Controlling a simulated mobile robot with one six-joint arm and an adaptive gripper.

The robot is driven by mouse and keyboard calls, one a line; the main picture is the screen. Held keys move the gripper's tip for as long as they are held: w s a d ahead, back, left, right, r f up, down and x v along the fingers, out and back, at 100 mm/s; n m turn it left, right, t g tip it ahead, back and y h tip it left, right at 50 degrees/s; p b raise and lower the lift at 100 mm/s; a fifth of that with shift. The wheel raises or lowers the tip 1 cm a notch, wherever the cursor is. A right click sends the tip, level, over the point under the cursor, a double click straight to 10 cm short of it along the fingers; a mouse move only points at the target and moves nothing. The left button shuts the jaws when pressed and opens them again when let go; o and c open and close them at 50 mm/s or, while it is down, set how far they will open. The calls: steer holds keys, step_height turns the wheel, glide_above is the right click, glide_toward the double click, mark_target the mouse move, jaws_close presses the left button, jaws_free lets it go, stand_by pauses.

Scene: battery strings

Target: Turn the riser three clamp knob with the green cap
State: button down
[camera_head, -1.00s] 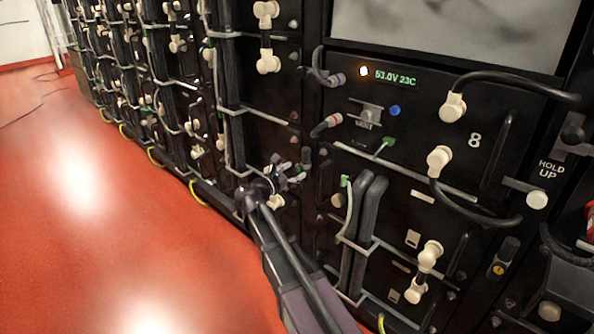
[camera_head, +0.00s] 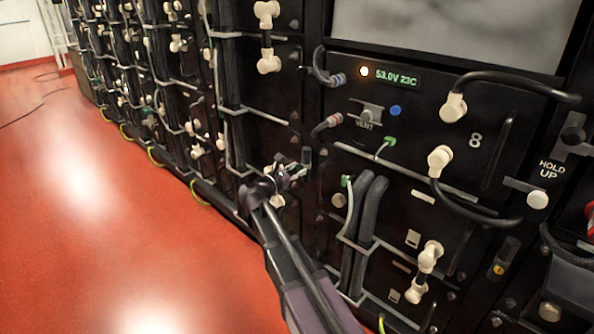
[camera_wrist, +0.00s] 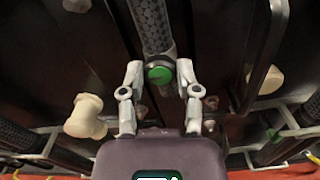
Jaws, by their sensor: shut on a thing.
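The clamp knob with the green cap (camera_wrist: 160,74) shows in the wrist view, at the end of a thick dark braided riser (camera_wrist: 152,25). My gripper (camera_wrist: 160,77) has one pale finger on each side of the knob and is shut on it. In the head view my gripper (camera_head: 298,172) reaches low into the rack front, left of the unit marked 8. The knob cannot be made out clearly there, as my gripper and wrist cover that spot.
Cream connector knobs stand close by, at left (camera_wrist: 86,116) and right (camera_wrist: 264,80) in the wrist view. A pair of thick black cables (camera_head: 368,225) runs down right of my gripper.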

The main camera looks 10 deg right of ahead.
steer(key=shift+m, duration=0.4)
steer(key=m, duration=0.4)
steer(key=shift+d, duration=0.1)
steer(key=m, duration=0.4)
steer(key=shift+m, duration=0.3)
steer(key=m, duration=0.4)
steer(key=shift+m, duration=0.3)
steer(key=m, duration=0.4)
steer(key=shift+f, duration=0.1)
steer(key=shift+c, duration=1.7)
jaws_free()
